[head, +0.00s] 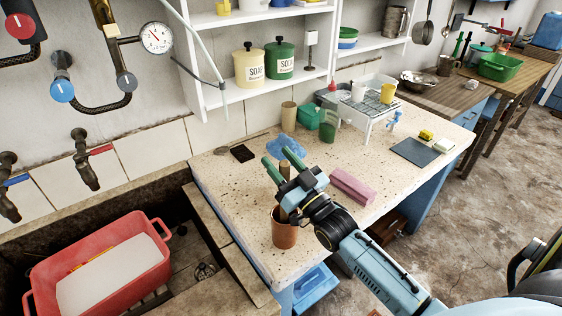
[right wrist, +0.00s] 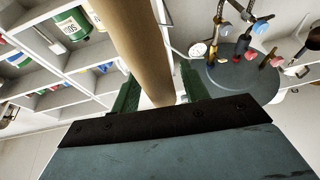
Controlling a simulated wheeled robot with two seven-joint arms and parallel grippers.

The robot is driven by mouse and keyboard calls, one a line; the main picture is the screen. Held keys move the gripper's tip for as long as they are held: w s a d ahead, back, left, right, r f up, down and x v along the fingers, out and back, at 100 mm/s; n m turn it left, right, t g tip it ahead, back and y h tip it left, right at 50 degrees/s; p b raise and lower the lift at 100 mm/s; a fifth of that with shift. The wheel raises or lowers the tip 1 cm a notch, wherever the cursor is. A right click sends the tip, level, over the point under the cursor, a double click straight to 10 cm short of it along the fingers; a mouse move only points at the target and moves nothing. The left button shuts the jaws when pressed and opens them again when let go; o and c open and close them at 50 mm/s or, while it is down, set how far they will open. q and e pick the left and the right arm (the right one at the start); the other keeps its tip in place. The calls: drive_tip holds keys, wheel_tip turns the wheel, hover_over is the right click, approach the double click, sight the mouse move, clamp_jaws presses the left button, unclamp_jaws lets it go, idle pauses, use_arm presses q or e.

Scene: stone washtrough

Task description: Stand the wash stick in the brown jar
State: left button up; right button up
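The wash stick (head: 284,173) is a plain tan-brown rod, upright between the green fingers of my right gripper (head: 283,162). In the right wrist view the stick (right wrist: 142,45) runs up from between the two fingers (right wrist: 157,92), which close on its sides. The brown jar (head: 285,236) stands at the front left edge of the speckled worktop, right below the gripper. The stick's lower part shows at the jar's mouth; how deep it reaches inside is hidden. My left gripper is not in view.
A pink block (head: 352,187) lies right of the gripper. A blue cloth (head: 286,146), a dark sponge (head: 242,153) and a green cup (head: 329,128) stand or lie behind it. The stone trough with a red basin (head: 42,291) is at left. The worktop (head: 232,187) left of the jar is clear.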

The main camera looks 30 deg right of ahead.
drive_tip(key=shift+s+f, duration=0.1)
drive_tip(key=b+v, duration=0.1)
drive_tip(key=v, duration=1.2)
drive_tip(key=shift+s, duration=0.1)
idle(0.5)
